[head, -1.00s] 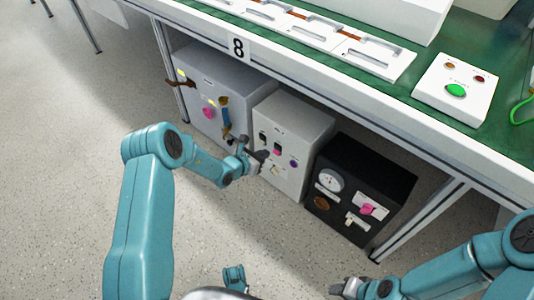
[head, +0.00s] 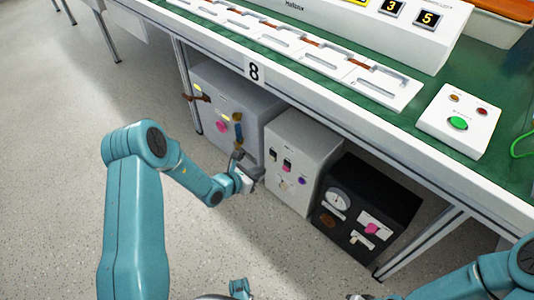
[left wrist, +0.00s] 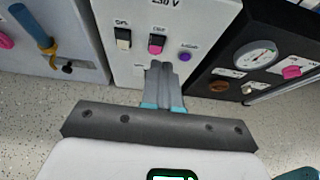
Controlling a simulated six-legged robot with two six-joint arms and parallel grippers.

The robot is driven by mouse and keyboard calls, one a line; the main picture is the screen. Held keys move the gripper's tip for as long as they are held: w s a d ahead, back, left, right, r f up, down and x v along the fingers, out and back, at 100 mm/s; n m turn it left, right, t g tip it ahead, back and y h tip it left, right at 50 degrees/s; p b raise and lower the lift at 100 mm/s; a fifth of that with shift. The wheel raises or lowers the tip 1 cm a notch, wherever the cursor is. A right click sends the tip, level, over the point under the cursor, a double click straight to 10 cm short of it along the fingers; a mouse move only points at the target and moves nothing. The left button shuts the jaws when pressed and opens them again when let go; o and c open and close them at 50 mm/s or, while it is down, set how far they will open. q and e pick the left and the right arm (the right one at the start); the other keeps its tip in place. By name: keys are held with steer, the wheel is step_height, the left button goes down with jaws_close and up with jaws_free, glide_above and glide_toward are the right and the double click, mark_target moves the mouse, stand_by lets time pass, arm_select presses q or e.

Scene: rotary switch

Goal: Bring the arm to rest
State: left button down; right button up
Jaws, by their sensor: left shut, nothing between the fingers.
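My left gripper (head: 246,178) is shut and empty, in front of the white-grey box (head: 305,150). In the left wrist view its closed fingers (left wrist: 161,72) point at that box, just below its pink switch (left wrist: 156,44); I cannot tell the gap from the face. A black-and-white switch (left wrist: 123,38) and a purple button (left wrist: 184,57) flank the pink one. The left arm (head: 135,200) is bent, reaching in from the left. My right arm (head: 490,278) is at the lower right; only a sliver of its gripper (head: 357,297) shows at the bottom edge.
A grey box (head: 240,88) with a pink knob and blue handle stands left. A black box (head: 388,185) with a gauge stands right. The bench (head: 330,98) overhangs them, with a green-button panel (head: 462,118) on top. The floor (head: 60,130) at left is clear.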

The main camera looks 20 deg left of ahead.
arm_select(q)
steer(key=s+d+f+m+g+h, duration=0.35)
steer(key=s+d+m+g, duration=0.4)
steer(key=s+d, duration=0.4)
steer(key=s+f+m+g+y, duration=0.2)
steer(key=s+m+g, duration=0.1)
steer(key=s+m, duration=0.5)
steer(key=s+f+m+g+y, duration=0.2)
steer(key=s+m+g, duration=0.1)
steer(key=s+m, duration=0.5)
step_height(320, 180, up, 30)
steer(key=s+d+m+t+p, duration=0.1)
steer(key=m+p, duration=0.5)
steer(key=p, duration=2.2)
steer(key=shift+s+d+t, duration=0.15)
steer(key=shift+d+t, duration=0.45)
steer(key=shift+t, duration=0.05)
steer(key=shift+f, duration=0.1)
